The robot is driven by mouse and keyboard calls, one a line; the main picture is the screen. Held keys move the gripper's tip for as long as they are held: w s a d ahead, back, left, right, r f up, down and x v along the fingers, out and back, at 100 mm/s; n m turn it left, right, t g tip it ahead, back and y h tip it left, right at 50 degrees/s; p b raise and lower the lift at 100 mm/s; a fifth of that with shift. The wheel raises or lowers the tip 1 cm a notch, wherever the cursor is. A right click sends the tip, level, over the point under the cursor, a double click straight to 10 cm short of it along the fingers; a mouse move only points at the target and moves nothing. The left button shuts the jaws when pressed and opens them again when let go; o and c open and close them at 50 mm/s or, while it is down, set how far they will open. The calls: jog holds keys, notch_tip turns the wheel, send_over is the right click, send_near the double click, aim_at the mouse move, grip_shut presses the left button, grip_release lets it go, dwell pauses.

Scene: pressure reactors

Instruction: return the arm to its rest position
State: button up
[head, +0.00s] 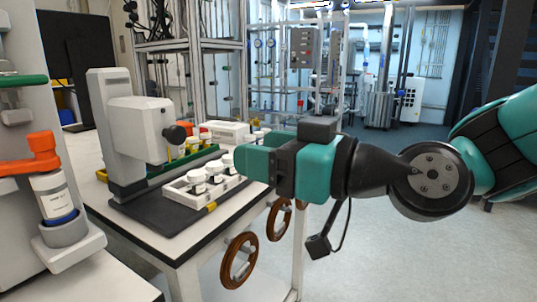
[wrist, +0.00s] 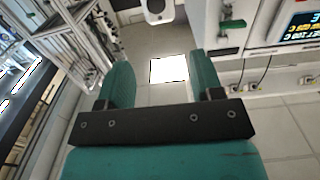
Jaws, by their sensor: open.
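My gripper (head: 254,162) is teal and points left in the head view, held in the air beside the right end of the white table (head: 230,216). In the wrist view both teal fingers (wrist: 160,85) stand wide apart with nothing between them, so it is open and empty. My arm stretches in from the right side of the head view. The gripper covers part of the table's back right corner.
A white rack (head: 176,207) with several white-lidded jars and a grey-white instrument (head: 140,130) stand on the table. An orange clamp (head: 28,153) holds a white bottle (head: 54,196) at the left. Brown rings (head: 239,262) hang on the table's side. The floor at right (head: 400,255) is clear.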

jog(key=s+d+f+m+g+h, duration=0.5)
jog(key=s+d+f+g+h, duration=0.5)
jog(key=s+d+f, duration=0.45)
notch_tip(320, 180, up, 18)
jog(key=h+p, duration=0.1)
jog(key=p, duration=1.6)
jog(key=shift+w+d+t+p, duration=0.25)
jog(key=shift+w+t+p, duration=0.1)
jog(key=shift+w+t, duration=0.1)
